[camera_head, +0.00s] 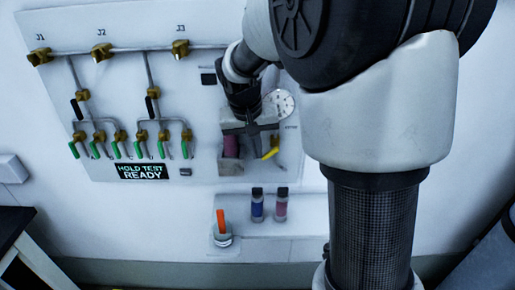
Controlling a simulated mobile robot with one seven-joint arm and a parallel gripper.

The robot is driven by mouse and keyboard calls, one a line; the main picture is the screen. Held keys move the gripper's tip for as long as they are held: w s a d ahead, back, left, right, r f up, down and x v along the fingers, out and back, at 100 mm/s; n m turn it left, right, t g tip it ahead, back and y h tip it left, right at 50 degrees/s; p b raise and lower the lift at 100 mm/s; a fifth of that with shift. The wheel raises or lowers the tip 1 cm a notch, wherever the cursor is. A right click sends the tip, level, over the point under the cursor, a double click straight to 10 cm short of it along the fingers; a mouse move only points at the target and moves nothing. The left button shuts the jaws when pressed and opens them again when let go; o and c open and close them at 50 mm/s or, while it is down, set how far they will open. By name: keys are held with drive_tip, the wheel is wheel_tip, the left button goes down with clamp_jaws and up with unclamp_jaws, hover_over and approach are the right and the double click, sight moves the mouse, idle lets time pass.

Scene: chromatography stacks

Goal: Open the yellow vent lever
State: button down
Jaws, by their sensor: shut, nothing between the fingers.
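The yellow vent lever (271,153) is at the lower right of a small grey unit on the wall panel, slanting up to the right. My gripper (251,136) is in front of this unit, pointing down, just up and left of the lever. It is shut with nothing held. Whether it touches the lever cannot be told from this view. My gripper and wrist hide part of the unit behind them.
A round gauge (279,103) is right of my gripper. Pipes with brass valves and green levers (140,149) fill the panel's left, above a "HOLD TEST READY" display (142,171).

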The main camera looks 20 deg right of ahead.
drive_tip(key=shift+f, duration=0.5)
drive_tip(key=shift+r, duration=0.1)
idle(0.4)
drive_tip(key=p+v, duration=0.2)
drive_tip(key=v, duration=1.5)
drive_tip(key=shift+a, duration=0.2)
drive_tip(key=shift+r, duration=0.1)
